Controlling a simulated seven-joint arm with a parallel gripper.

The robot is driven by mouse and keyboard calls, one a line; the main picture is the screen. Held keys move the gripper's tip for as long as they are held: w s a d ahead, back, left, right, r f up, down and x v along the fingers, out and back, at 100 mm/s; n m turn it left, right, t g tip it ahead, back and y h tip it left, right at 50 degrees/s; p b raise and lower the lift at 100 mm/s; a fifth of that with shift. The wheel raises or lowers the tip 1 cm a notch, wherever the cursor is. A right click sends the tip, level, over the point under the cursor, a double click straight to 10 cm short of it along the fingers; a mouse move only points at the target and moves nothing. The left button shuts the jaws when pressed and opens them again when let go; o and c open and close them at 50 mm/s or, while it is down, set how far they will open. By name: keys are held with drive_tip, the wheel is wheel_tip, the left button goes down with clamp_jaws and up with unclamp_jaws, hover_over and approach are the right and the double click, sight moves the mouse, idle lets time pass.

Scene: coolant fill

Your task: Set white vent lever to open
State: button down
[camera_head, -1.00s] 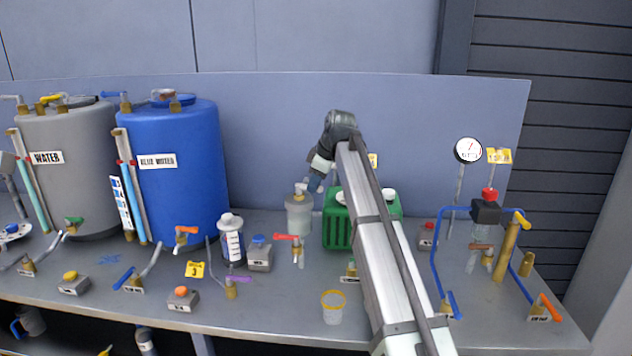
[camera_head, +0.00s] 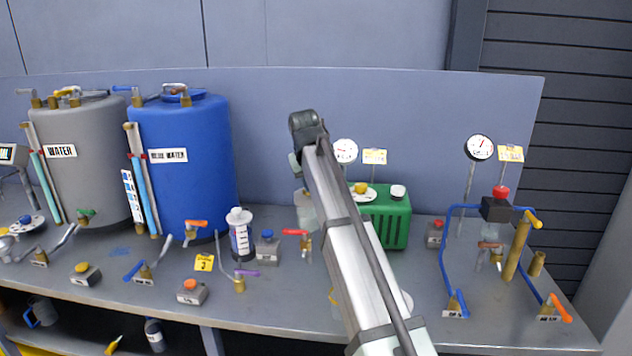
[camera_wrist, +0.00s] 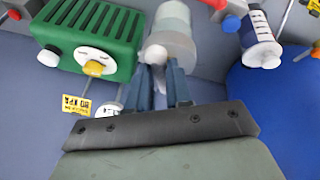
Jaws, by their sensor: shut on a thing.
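In the wrist view my gripper (camera_wrist: 165,80) is at the top of a translucent pale bottle (camera_wrist: 174,22). Its two blue fingers are closed around a white piece (camera_wrist: 158,76) that looks like the vent lever, with a round white end (camera_wrist: 155,54) beyond the fingertips. The fingers hide most of the piece, so I cannot tell its setting. In the head view the bottle (camera_head: 305,212) stands left of the green box, partly behind my arm, and my fingers are hidden.
The green box (camera_head: 397,220) with a dial stands close beside the bottle. A gauge (camera_head: 345,151) and a yellow label (camera_head: 374,156) are behind it. A red-handled tap (camera_head: 297,233) is in front. The blue tank (camera_head: 190,195) stands to the left.

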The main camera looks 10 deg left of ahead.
drive_tip(key=shift+s+a+m+h, duration=0.1)
drive_tip(key=shift+a+m+h, duration=0.45)
drive_tip(key=shift+m, duration=0.7)
drive_tip(key=shift+a+m+h, duration=0.55)
drive_tip(key=shift+m, duration=0.7)
drive_tip(key=shift+g, duration=0.3)
drive_tip(key=c, duration=1)
unclamp_jaws()
drive_tip(key=shift+c, duration=0.2)
drive_tip(key=v, duration=1.3)
drive_tip(key=shift+s+r, duration=0.25)
drive_tip(key=shift+r, duration=0.1)
drive_tip(key=shift+a, duration=0.15)
